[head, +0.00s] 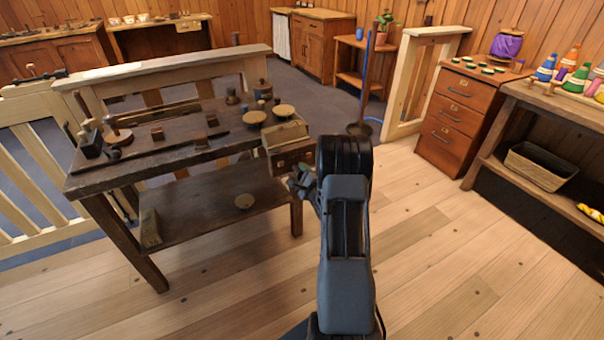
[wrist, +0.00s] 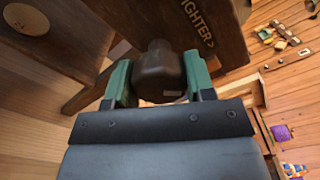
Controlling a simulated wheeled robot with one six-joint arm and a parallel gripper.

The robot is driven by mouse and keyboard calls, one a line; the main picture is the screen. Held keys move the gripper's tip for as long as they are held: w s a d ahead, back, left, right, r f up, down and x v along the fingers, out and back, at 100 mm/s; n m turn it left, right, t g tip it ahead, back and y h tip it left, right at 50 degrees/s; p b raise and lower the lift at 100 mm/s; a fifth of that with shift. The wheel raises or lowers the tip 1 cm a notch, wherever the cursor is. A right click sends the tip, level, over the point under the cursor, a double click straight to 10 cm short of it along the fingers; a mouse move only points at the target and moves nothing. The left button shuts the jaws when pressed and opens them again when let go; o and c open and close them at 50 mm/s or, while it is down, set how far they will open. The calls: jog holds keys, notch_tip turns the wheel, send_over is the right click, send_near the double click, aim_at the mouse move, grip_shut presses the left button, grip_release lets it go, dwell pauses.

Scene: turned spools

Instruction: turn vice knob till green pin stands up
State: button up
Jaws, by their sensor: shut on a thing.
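The vice knob (wrist: 157,62) is dark brown and round and sits between my gripper's two green-padded fingers in the wrist view. My gripper (wrist: 157,80) is shut on it. The wooden vice face (wrist: 208,30) behind it carries lettering that reads "IGHTER>", cut off at the top. In the head view the vice (head: 290,152) is at the right end of the dark workbench (head: 150,166), and my gripper (head: 303,183) reaches its front. My arm partly hides that spot. I cannot make out a green pin in either view.
Round wooden discs and small tools lie on the bench top. A lower shelf (head: 200,205) holds a disc and a block. A pale wooden rail (head: 165,68) runs behind the bench. A drawer cabinet (head: 458,120) stands at right. The floor right of my arm is clear.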

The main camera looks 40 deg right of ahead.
jog(key=shift+s+f, duration=0.15)
jog(key=shift+f, duration=0.15)
jog(key=o, duration=0.7)
jog(key=shift+d+r, duration=0.1)
jog(key=shift+c, duration=0.2)
jog(key=shift+o, duration=1.3)
jog(key=shift+r, duration=0.15)
jog(key=s+a+p, duration=0.1)
jog(key=s+a, duration=0.1)
jog(key=s, duration=1.1)
jog(key=shift+s+p, duration=0.25)
jog(key=shift+p, duration=0.05)
